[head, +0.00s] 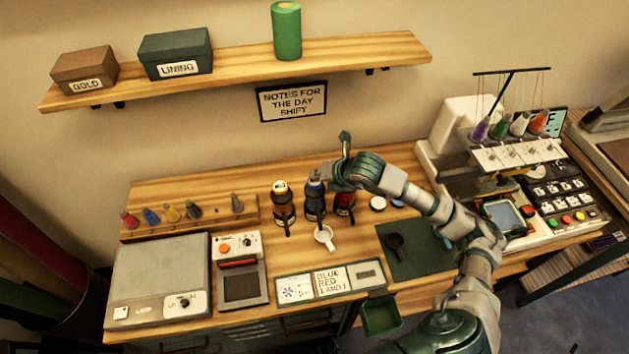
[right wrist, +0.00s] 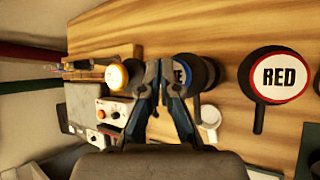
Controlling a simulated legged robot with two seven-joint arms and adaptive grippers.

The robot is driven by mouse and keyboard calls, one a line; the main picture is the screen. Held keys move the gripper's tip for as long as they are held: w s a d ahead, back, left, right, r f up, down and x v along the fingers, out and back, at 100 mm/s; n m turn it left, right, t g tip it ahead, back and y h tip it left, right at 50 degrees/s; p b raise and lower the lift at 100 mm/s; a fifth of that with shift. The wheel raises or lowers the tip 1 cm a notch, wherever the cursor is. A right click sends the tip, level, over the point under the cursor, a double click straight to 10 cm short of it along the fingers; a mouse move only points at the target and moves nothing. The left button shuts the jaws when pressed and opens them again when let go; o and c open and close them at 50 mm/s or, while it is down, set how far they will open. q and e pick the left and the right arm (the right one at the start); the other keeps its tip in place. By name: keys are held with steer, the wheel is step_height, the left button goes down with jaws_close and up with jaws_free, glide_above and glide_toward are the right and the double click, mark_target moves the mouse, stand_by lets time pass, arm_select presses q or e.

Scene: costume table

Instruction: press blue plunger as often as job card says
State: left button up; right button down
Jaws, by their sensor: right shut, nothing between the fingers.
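The blue bottle (head: 315,207) stands between a yellow-topped bottle (head: 282,210) and a red one (head: 345,205) on the wooden table. My right gripper (head: 319,174) is shut and empty, right at the top of the blue bottle. In the right wrist view the fingertips (right wrist: 164,70) partly cover the blue bottle's round label (right wrist: 182,75), with only an end letter showing. I cannot tell whether they touch the plunger. The job card (head: 329,282) at the front edge reads "BLUE RED 1 AND 1". My left gripper is not in view.
A white cup (head: 324,238) stands in front of the bottles. A green mat (head: 420,262) with a dark round-ended tool lies to the right, beside the sewing machine (head: 450,150). A grey box (head: 160,270) and a small device (head: 240,268) fill the left.

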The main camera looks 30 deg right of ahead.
mark_target(317, 182)
steer(key=shift+f+b, duration=0.7)
steer(key=shift+f, duration=0.2)
stand_by(0.9)
steer(key=shift+r, duration=0.1)
steer(key=shift+r+p, duration=0.75)
steer(key=shift+r, duration=0.45)
steer(key=shift+r, duration=0.1)
steer(key=shift+r+p, duration=1.5)
steer(key=shift+r, duration=0.95)
steer(key=shift+f, duration=0.1)
